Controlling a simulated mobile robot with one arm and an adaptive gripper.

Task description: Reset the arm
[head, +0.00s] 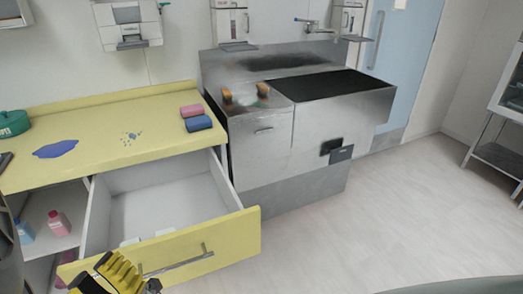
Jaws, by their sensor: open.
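My gripper (118,272), yellow and black, shows at the bottom left edge of the head view, in front of the yellow drawer front. It is open and I see nothing held in it. Much of it and most of my arm are cut off by the frame. The open drawer (190,258) has a yellow front with a metal bar handle and pale insides. A few small whitish items lie on its floor near the front.
Bottles stand on the open shelf at left. A steel sink unit (262,150) stands beside the drawer.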

